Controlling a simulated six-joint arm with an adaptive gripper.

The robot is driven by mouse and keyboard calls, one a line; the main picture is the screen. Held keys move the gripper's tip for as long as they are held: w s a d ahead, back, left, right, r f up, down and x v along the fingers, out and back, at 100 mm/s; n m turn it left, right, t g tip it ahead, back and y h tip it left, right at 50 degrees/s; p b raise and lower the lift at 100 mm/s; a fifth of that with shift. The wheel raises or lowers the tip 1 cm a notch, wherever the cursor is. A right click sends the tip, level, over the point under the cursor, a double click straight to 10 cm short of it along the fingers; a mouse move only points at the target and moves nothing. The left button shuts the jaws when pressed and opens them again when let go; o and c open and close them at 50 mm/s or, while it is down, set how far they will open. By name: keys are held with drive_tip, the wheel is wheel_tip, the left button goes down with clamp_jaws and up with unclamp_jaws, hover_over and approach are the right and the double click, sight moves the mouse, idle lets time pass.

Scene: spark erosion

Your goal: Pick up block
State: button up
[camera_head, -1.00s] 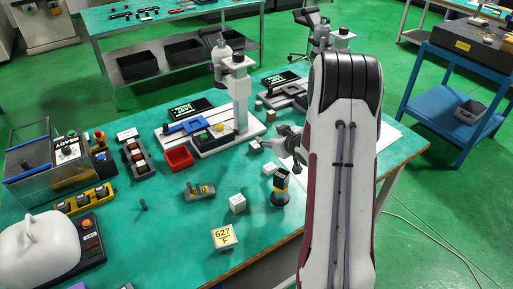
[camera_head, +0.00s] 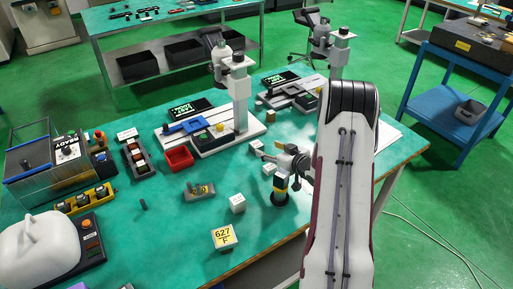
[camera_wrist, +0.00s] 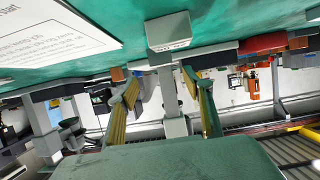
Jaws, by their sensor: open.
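Several small pale labelled blocks are on the green table: one (camera_head: 256,146) left of my gripper, one (camera_head: 268,169) just below it, and one (camera_head: 238,203) further toward the near edge. I cannot tell which of them the task means. My gripper (camera_head: 283,160) is close to the first two, partly hidden by my own arm. In the wrist view my gripper (camera_wrist: 160,100) has its yellow-lined fingers spread, with nothing held between them. A grey labelled block (camera_wrist: 168,32) shows on the table beyond the fingertips, apart from them.
A black and yellow post (camera_head: 280,188) stands just below my gripper. A larger cube marked 627 F (camera_head: 223,237) sits near the front edge. A red bin (camera_head: 179,159) and a white measuring stand (camera_head: 240,105) are further left and back. A printed sheet (camera_wrist: 50,32) lies on the table.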

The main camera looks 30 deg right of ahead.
sight(256, 143)
drive_tip(key=shift+x, duration=1.3)
drive_tip(key=shift+x, duration=2.6)
drive_tip(key=shift+a, duration=0.15)
clamp_jaws()
drive_tip(key=shift+r, duration=0.1)
